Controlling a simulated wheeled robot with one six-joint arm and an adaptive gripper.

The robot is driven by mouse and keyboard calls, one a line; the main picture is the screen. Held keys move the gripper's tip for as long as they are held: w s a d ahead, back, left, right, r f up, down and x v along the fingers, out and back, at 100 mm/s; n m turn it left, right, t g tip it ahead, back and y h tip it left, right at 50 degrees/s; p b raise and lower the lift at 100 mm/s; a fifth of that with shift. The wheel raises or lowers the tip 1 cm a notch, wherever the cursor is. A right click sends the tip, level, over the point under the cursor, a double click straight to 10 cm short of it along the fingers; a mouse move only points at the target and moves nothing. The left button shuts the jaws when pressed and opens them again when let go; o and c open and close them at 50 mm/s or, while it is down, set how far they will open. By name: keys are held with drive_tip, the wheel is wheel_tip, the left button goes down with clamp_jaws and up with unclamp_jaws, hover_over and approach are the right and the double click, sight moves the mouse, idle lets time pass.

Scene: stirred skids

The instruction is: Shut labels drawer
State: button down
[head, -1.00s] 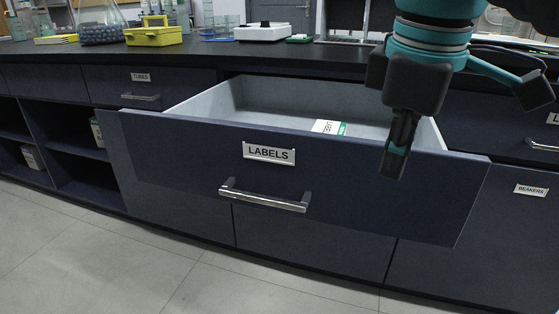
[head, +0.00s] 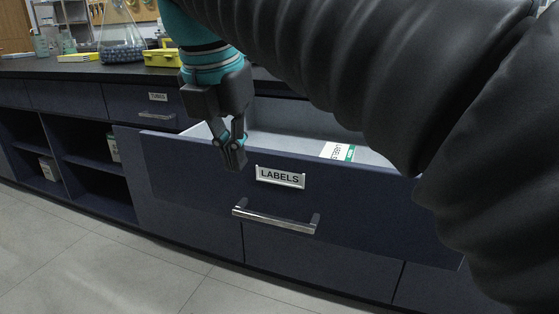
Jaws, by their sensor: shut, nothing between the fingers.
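The labels drawer (head: 190,185) is dark blue and stands pulled out from the counter. Its front carries a white LABELS plate (head: 280,177) and a silver bar handle (head: 275,218). A white and green labels box (head: 338,151) lies inside the drawer. My gripper (head: 235,160) points down, shut and empty, at the upper left part of the drawer front, left of the plate and above the handle. I cannot tell whether its tips touch the front. My arm hides the drawer's right end.
The TUBES drawer (head: 141,104) is shut, left of the labels drawer. Open shelves (head: 95,180) are further left. A flask (head: 121,45) and a yellow box (head: 162,57) stand on the black worktop (head: 60,69). The floor (head: 100,270) in front is clear.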

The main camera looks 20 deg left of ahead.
sight(257, 189)
drive_tip(key=b+x, duration=0.3)
drive_tip(key=x, duration=0.6)
drive_tip(key=shift+f, duration=0.3)
drive_tip(key=shift+w+d+r, duration=0.15)
drive_tip(key=shift+w+r, duration=0.05)
drive_tip(key=shift+w, duration=1.75)
drive_tip(key=shift+r, duration=0.1)
